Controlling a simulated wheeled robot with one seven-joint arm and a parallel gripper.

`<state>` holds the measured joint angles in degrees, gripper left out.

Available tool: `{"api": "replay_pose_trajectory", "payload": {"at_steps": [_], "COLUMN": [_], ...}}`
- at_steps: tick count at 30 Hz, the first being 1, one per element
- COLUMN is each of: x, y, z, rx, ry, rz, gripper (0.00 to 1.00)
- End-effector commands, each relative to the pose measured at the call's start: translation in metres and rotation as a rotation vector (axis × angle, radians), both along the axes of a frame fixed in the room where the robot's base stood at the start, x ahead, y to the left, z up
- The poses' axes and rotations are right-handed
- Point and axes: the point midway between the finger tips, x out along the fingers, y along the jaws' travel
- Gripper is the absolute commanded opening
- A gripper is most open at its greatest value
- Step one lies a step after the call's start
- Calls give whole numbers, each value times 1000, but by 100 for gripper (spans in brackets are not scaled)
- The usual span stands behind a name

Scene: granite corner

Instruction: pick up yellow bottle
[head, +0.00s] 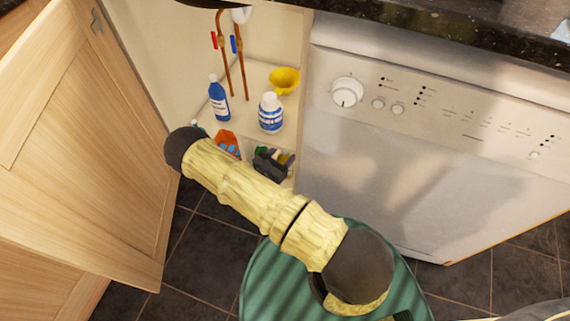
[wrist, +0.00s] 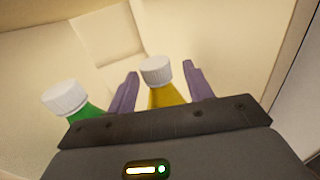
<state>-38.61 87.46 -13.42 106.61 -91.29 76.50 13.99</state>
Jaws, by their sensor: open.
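The yellow bottle with a white ribbed cap (wrist: 168,97) stands in the middle of the wrist view, partly hidden below by my gripper's dark body. My gripper (wrist: 160,68) is open, with one purple finger on each side of the bottle's neck and a visible gap to each. In the head view my gripper (head: 282,158) shows small and dark inside the cabinet, beyond my arm. A bit of yellow appears between its fingers there, too small to make out clearly.
A green bottle with a white cap (wrist: 68,100) stands just left of my gripper. An orange item (head: 228,142) is lower left. The cabinet door (head: 85,150) stands open.

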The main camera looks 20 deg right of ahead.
Motion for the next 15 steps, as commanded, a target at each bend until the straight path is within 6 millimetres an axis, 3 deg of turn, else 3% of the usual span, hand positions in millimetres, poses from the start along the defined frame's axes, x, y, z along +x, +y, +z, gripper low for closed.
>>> {"api": "replay_pose_trajectory", "payload": {"at_steps": [1,9,15], "x": [0,0,0], "y": [0,0,0], "z": [0,0,1], "rx": [0,0,-2], "ry": [0,0,-1], "rz": [0,0,0], "gripper": [51,0,0]}}
